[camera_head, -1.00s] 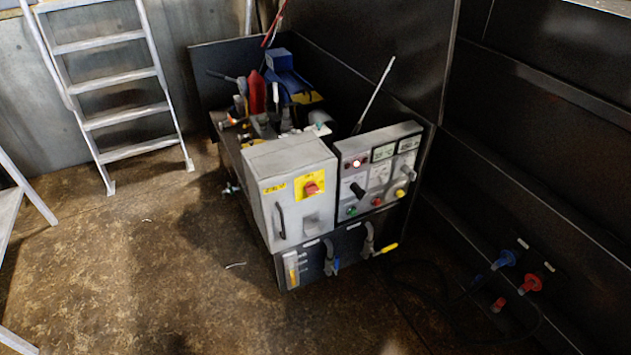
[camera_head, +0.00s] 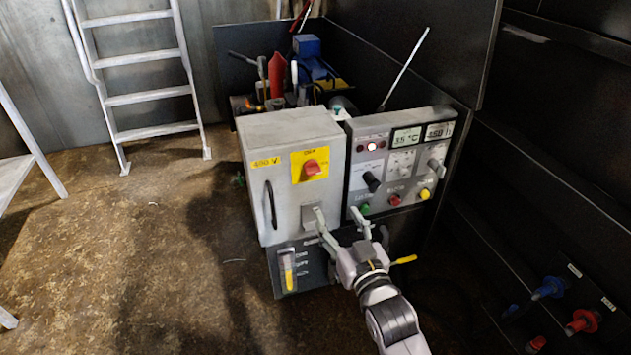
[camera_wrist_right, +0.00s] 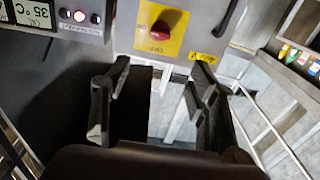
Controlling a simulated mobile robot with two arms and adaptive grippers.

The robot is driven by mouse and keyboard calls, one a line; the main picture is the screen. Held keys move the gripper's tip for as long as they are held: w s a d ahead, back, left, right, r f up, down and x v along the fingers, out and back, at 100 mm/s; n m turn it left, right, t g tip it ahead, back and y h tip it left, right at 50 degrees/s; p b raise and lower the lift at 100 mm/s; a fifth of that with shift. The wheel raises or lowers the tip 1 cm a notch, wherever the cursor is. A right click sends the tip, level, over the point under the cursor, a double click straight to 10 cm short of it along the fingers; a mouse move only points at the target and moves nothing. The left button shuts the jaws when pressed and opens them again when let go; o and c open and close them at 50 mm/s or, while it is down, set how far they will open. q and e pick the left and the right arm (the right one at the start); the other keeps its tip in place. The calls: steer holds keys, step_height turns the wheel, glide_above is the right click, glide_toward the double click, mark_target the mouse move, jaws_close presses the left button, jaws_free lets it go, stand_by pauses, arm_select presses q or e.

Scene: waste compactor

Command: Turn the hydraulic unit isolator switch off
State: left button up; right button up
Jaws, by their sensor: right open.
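The isolator switch is a red rotary knob (camera_head: 313,168) on a yellow plate (camera_head: 310,177), on the front of a grey cabinet (camera_head: 262,150). It also shows at the top of the right wrist view as a red knob (camera_wrist_right: 161,29). My right gripper (camera_head: 339,220) is open and empty, in front of the cabinet's lower right corner and below the knob. In the right wrist view its two fingers (camera_wrist_right: 158,78) are spread apart, with the knob beyond and between them. The gripper is apart from the knob. My left gripper is not in view.
A control panel (camera_head: 378,147) with gauges, buttons and a black knob (camera_head: 371,181) stands right of the cabinet. A black cabinet handle (camera_head: 271,204) is on the left. A yellow-handled valve (camera_head: 404,260) is close to my right gripper. A ladder (camera_head: 150,99) stands back left.

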mark_target(315, 174)
steer(key=b+x, duration=0.2)
steer(key=x, duration=1.3)
steer(key=shift+f, duration=0.1)
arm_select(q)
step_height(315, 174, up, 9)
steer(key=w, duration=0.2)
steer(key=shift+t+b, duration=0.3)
arm_select(e)
steer(key=shift+w+a, duration=0.2)
steer(key=shift+w, duration=0.4)
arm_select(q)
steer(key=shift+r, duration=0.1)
arm_select(e)
steer(key=shift+c, duration=0.3)
steer(key=c, duration=1.1)
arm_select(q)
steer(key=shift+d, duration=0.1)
